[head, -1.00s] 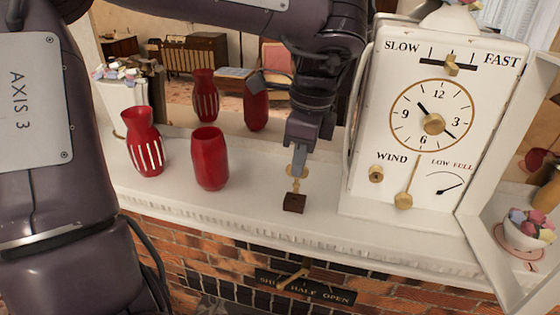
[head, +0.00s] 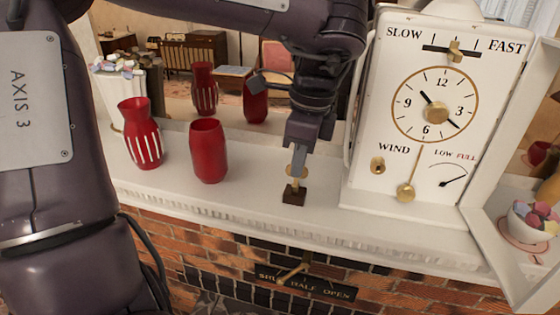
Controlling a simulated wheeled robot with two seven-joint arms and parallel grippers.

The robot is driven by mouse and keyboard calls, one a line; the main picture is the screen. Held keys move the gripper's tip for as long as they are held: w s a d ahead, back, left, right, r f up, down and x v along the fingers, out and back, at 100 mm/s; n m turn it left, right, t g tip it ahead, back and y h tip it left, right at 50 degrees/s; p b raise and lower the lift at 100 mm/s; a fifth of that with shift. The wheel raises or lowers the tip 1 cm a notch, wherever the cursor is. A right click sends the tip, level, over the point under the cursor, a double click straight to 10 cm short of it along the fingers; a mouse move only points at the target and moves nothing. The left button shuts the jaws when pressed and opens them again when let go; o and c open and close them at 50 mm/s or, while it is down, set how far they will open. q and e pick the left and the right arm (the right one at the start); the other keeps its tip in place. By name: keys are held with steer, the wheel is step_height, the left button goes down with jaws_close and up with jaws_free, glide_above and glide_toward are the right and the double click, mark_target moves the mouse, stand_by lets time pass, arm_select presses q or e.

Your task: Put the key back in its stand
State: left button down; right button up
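A small brass key (head: 297,174) stands upright at a small dark wooden stand (head: 294,196) on the white mantel. The lower end of the key meets the top of the stand; how deep it sits I cannot tell. My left gripper (head: 299,159) points down from above, with its fingertips at the key's top and appearing shut on it. The fingers partly cover the key. My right gripper is not in view.
Two red vases (head: 207,152) (head: 140,135) stand left of the stand on the mantel (head: 250,200). A white clock (head: 432,110) with an open door stands to the right. A mirror behind reflects the room. A brass lever (head: 290,273) is on the brick below.

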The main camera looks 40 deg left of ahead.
arm_select(q)
steer(key=shift+f+b, duration=0.45)
steer(key=shift+f, duration=0.15)
steer(key=c, duration=1.5)
jaws_free()
steer(key=shift+c, duration=0.2)
steer(key=shift+r, duration=0.15)
steer(key=shift+r, duration=0.3)
steer(key=r+p, duration=0.1)
steer(key=r, duration=0.1)
steer(key=r+p, duration=0.1)
steer(key=r, duration=0.2)
steer(key=r+p, duration=0.1)
steer(key=r, duration=0.2)
steer(key=shift+d+p, duration=0.3)
steer(key=shift+p, duration=0.05)
steer(key=shift+f, duration=0.1)
